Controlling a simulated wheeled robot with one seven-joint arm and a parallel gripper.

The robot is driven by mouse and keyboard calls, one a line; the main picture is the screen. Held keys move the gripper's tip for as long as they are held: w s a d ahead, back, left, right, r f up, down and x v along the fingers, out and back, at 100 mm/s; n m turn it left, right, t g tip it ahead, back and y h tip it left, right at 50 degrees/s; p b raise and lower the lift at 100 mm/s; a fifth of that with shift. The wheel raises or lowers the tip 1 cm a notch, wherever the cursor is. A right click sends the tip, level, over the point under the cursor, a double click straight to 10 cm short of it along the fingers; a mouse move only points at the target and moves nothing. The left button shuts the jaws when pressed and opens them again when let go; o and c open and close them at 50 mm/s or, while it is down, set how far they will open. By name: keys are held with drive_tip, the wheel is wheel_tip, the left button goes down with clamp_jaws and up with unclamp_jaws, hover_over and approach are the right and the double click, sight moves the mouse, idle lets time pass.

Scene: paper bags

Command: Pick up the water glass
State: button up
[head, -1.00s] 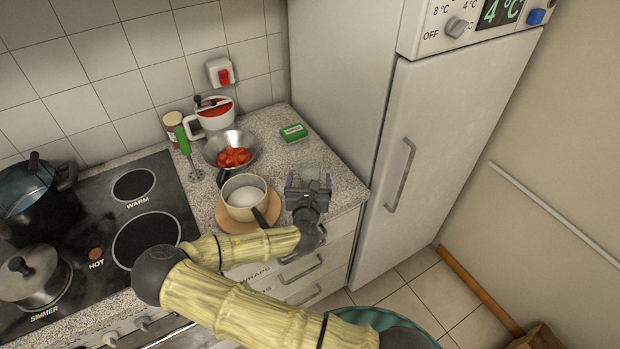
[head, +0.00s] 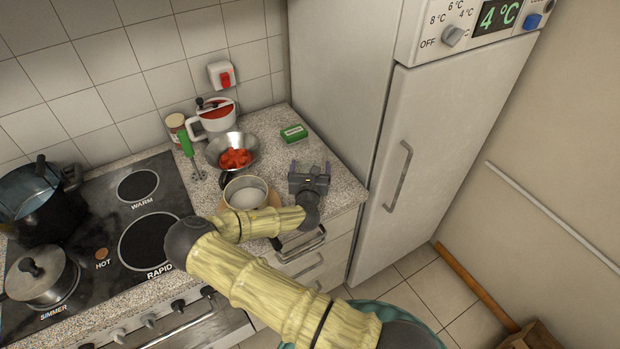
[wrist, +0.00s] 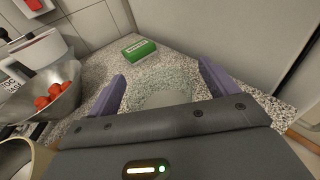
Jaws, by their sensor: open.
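The water glass (wrist: 168,92) is clear and see-through, standing on the speckled worktop in the wrist view. Its lower part is hidden behind my gripper's body. My gripper (wrist: 162,76) is open, with one purple finger to the left of the glass and the other to the right. I cannot tell whether either finger touches it. In the head view my gripper (head: 310,167) is over the worktop near its right end, and it hides the glass there.
A pot (head: 246,193) on a wooden board stands just left of my gripper. A metal bowl of tomatoes (head: 235,158) and a green box (head: 294,133) are behind. The fridge (head: 430,150) stands close on the right.

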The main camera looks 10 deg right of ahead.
drive_tip(key=shift+w+d, duration=0.1)
drive_tip(key=shift+w, duration=0.3)
drive_tip(key=c, duration=1.7)
wheel_tip(320, 180, up, 10)
drive_tip(key=shift+b, duration=1.15)
